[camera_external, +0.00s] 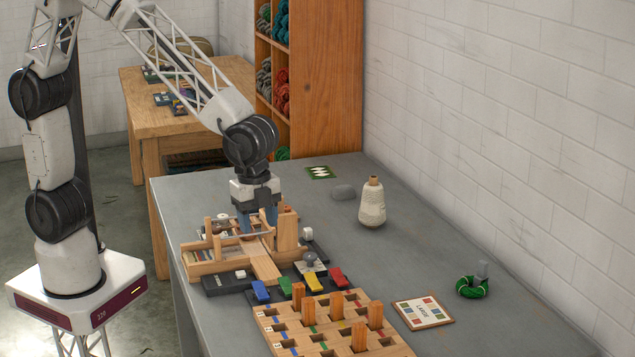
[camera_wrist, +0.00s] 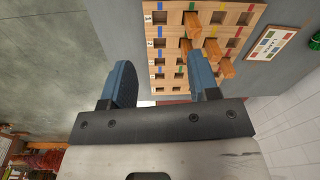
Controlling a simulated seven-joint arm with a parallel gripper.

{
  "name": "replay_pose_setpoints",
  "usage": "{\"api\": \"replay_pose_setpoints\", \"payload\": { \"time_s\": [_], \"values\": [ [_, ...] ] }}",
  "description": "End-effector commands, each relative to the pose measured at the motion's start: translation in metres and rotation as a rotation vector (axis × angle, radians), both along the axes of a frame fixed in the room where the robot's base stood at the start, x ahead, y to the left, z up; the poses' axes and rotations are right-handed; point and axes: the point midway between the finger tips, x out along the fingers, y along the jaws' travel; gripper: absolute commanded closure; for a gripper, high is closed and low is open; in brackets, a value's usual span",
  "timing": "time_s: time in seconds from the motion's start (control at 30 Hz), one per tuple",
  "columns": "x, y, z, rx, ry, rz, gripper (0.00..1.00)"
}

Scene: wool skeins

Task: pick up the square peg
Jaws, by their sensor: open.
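Several square wooden pegs stand upright in a wooden peg board (camera_external: 280,332) with square holes and coloured marks. One is a peg (camera_external: 337,303) near the board's back, and another is a peg (camera_external: 375,314) at its right. In the wrist view, a peg (camera_wrist: 192,26) and a second peg (camera_wrist: 227,69) rise from the board (camera_wrist: 166,22). I cannot tell which peg is meant. My gripper (camera_external: 257,222) has blue fingers, spread apart and pointing down over a wooden frame, behind the peg board. In the wrist view my gripper (camera_wrist: 160,62) is open with nothing between the fingers.
The wooden frame (camera_external: 208,268) with upright posts stands close around my fingers. Blue, green, yellow (camera_external: 314,281) and red blocks lie between it and the board. A card (camera_external: 423,312), green yarn (camera_external: 472,287) and a cream cone (camera_external: 371,204) sit right. The table's right side is mostly clear.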

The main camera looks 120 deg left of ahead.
Motion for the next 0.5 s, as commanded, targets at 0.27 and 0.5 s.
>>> {"api": "replay_pose_setpoints", "payload": {
  "time_s": [0.27, 0.5],
  "values": [
    [0.054, 0.009, -0.058, 0.004, 0.036, -0.106, 0.45],
    [0.081, 0.013, -0.092, 0.005, 0.052, -0.169, 0.45]
  ]
}}
